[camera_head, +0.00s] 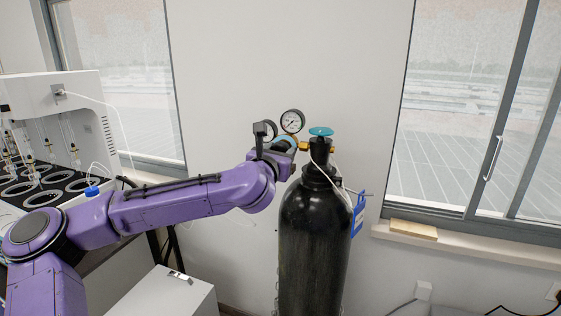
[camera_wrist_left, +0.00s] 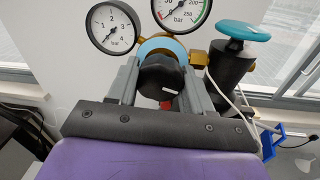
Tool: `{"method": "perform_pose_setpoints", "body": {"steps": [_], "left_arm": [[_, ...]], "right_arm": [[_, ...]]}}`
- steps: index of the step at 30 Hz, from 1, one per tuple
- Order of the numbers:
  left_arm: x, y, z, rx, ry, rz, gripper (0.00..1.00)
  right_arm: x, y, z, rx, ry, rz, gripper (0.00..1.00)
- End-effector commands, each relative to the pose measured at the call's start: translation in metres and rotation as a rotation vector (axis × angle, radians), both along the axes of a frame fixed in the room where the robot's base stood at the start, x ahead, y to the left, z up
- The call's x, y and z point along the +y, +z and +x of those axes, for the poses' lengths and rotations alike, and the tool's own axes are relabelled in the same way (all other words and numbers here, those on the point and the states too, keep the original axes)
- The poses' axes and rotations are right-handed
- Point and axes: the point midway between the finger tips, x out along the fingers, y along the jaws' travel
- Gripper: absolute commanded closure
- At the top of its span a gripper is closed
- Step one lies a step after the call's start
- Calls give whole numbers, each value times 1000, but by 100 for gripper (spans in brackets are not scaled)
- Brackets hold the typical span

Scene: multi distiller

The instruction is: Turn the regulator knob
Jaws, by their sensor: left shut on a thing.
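The regulator knob (camera_wrist_left: 160,77) is a dark round knob in front of a light blue ring. It shows in the left wrist view, below two pressure gauges. My left gripper (camera_wrist_left: 160,82) has a finger on each side of the knob and is shut on it. In the head view the left gripper (camera_head: 278,150) is at the regulator, beside the top of the black gas cylinder (camera_head: 314,240). The knob is mostly hidden there behind the gripper. A round gauge (camera_head: 292,121) stands above it. My right gripper is not in view.
A teal valve wheel (camera_head: 321,131) tops the cylinder, just right of the regulator. A white multi-place distiller (camera_head: 62,110) stands at the left. Windows flank the wall.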

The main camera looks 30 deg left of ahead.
Motion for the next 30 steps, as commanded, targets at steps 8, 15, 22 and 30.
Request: {"method": "perform_pose_setpoints", "body": {"steps": [8, 15, 22, 30], "left_arm": [[0, -8, 0, -64, 0, -241, 80], [0, -8, 0, -116, 1, -466, 80], [0, -9, 0, -165, 0, -677, 80], [0, -9, 0, -224, 1, -928, 80]], "right_arm": [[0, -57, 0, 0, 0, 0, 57], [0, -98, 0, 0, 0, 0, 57], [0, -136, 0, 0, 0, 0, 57], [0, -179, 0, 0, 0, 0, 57]]}}
